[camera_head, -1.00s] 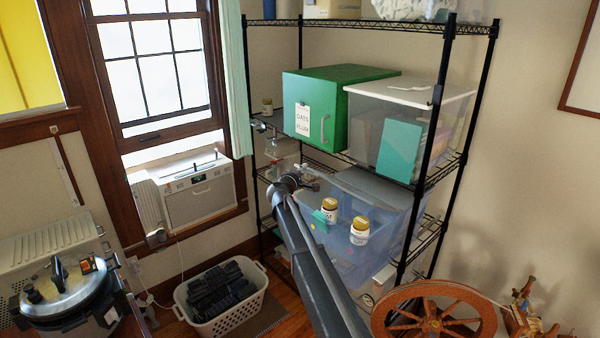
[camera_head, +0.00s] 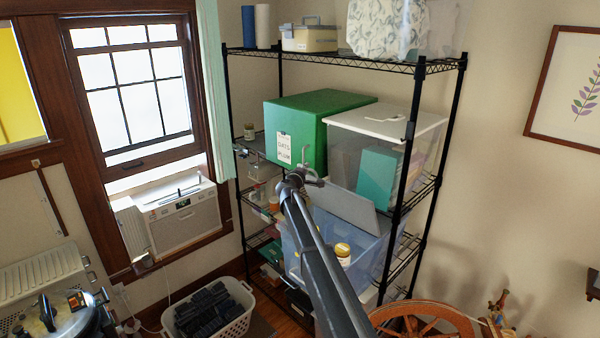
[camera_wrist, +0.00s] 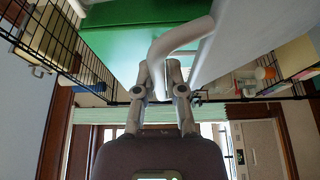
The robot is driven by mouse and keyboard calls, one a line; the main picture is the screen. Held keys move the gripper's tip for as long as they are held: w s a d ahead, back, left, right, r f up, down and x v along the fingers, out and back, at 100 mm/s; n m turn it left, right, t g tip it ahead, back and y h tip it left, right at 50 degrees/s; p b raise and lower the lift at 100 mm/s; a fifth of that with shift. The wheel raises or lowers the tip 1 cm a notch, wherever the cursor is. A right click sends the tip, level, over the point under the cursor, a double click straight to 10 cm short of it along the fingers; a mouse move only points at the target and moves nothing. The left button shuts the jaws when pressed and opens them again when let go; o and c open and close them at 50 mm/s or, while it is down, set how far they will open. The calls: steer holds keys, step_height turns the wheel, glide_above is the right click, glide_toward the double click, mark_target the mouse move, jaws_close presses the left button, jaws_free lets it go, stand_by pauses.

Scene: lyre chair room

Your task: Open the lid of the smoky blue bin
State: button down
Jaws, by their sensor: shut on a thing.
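The smoky blue bin (camera_head: 372,262) is a translucent tub on a shelf of the wire rack, below the green box. Its grey lid (camera_head: 345,207) is tilted up at the back, so the bin stands partly open. My gripper (camera_head: 300,180) is at the lid's left side, in front of the green box. In the wrist view, my gripper (camera_wrist: 166,78) is shut on a pale curved handle (camera_wrist: 185,38) beside the pale lid panel (camera_wrist: 245,40). My arm hides part of the bin's front and its contents.
The green box (camera_head: 310,115) and a clear bin with a white lid (camera_head: 390,125) stand close above. A jar (camera_head: 343,252) shows beside my arm. Black rack posts (camera_head: 408,150) flank the bin. A laundry basket (camera_head: 208,310) and wooden wheel (camera_head: 425,318) stand below.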

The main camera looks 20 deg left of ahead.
steer(key=shift+w+d+r, duration=0.3)
steer(key=shift+w+r, duration=0.1)
steer(key=shift+w, duration=0.35)
steer(key=c, duration=0.7)
jaws_free()
steer(key=shift+s, duration=0.2)
steer(key=s+a, duration=0.1)
steer(key=s, duration=1)
steer(key=shift+s, duration=0.3)
steer(key=shift+d, duration=0.1)
